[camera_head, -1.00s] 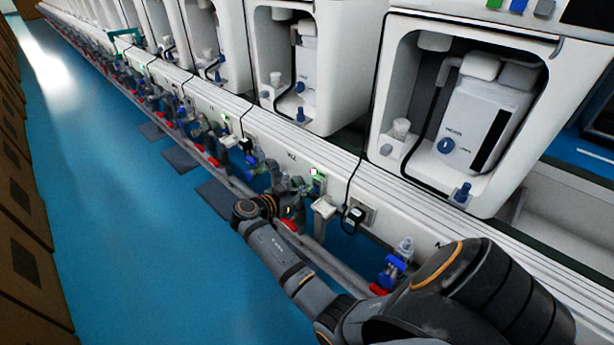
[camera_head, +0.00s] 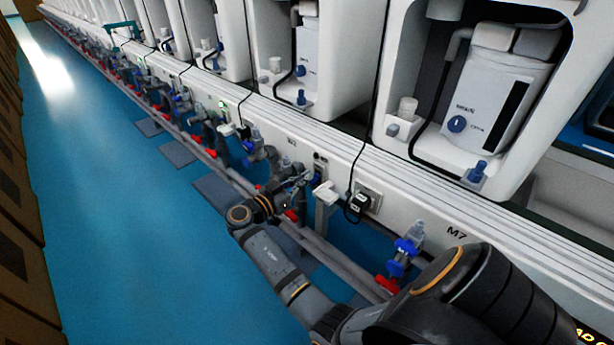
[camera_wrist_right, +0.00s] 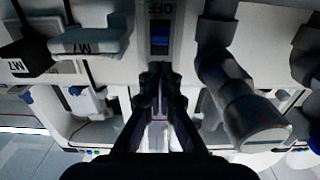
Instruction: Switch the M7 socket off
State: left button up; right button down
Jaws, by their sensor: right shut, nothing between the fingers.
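The socket (camera_head: 318,170) is on the white wall panel, to the left of a black plug on the same panel. It has a dark face with a blue part low on it. In the right wrist view the blue rocker switch (camera_wrist_right: 160,42) is upright in the picture, under an OFF marking. My right gripper (camera_head: 301,182) is shut and empty, just beside the socket. Its fingertips (camera_wrist_right: 158,72) lie right below the switch in the wrist view and look slightly apart from it. My left gripper is out of view.
A black plug (camera_head: 361,203) with a cable and a white bracket (camera_head: 326,194) are right of the socket. Grey pipes (camera_head: 335,262) and blue valves (camera_head: 405,250) run below. The blue floor (camera_head: 120,240) at left is open.

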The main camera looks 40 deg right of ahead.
notch_tip(320, 180, up, 8)
jog(key=shift+r, duration=0.25)
jog(key=shift+f, duration=0.1)
dwell(0.4)
